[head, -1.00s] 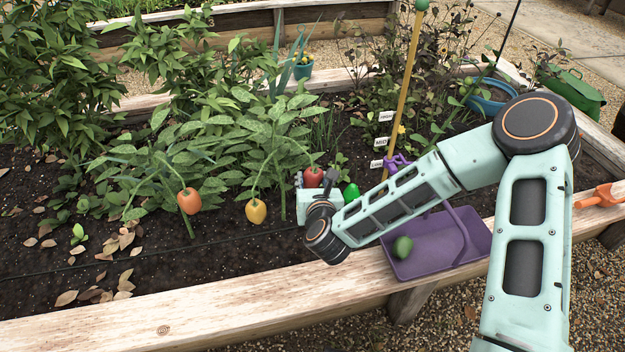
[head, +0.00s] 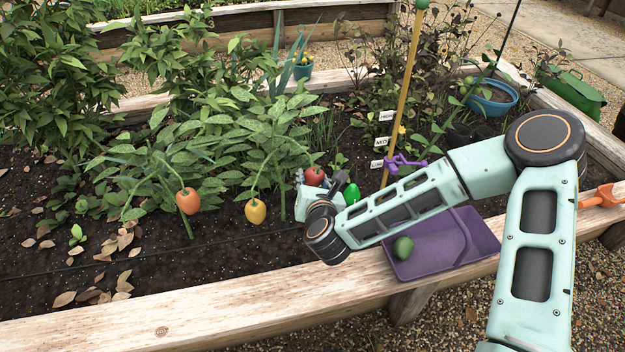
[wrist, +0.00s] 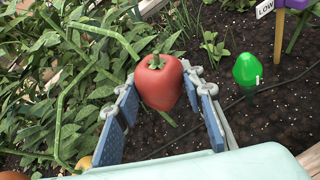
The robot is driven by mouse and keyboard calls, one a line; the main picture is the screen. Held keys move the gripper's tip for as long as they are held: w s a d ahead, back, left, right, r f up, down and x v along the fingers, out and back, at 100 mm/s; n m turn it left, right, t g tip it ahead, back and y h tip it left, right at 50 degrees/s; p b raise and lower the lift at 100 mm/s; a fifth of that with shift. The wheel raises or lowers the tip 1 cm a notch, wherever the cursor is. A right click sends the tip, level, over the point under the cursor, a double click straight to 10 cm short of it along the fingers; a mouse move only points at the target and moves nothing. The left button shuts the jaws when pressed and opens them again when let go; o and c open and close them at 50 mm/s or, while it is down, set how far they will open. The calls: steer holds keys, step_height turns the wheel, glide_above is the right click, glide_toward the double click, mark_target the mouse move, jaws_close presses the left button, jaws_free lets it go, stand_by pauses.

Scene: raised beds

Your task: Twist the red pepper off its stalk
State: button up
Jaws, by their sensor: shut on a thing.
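The red pepper (head: 315,175) shows just beyond my gripper (head: 313,184) in the head view, beside the leafy plant. In the wrist view the red pepper (wrist: 160,84) sits between the two fingers of my gripper (wrist: 161,92), which are shut on its sides. Its green cap faces up. The pepper's lower end is clear of the soil as far as I see.
An orange pepper (head: 189,201) and a yellow pepper (head: 256,211) hang to the left. A bright green object (wrist: 247,70) stands right of my gripper. A purple trug (head: 470,250) with a green fruit (head: 403,248) rests on the wooden bed edge (head: 200,312). A stake (head: 404,90) rises behind.

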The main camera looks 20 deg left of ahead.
steer(key=shift+m, duration=0.8)
steer(key=shift+f+m+b, duration=0.1)
steer(key=shift+m+b, duration=0.2)
steer(key=shift+m, duration=0.1)
steer(key=shift+m, duration=0.8)
steer(key=shift+b, duration=0.3)
steer(key=shift+m, duration=0.5)
steer(key=shift+s+d+r+p, duration=0.2)
steer(key=shift+s+r+p, duration=0.15)
steer(key=shift+s+r, duration=0.15)
steer(key=shift+r+p+v, duration=0.15)
steer(key=shift+p+v, duration=0.5)
steer(key=shift+v, duration=0.9)
steer(key=shift+r+p+v, duration=0.15)
steer(key=shift+p+v, duration=0.5)
steer(key=shift+v, duration=0.9)
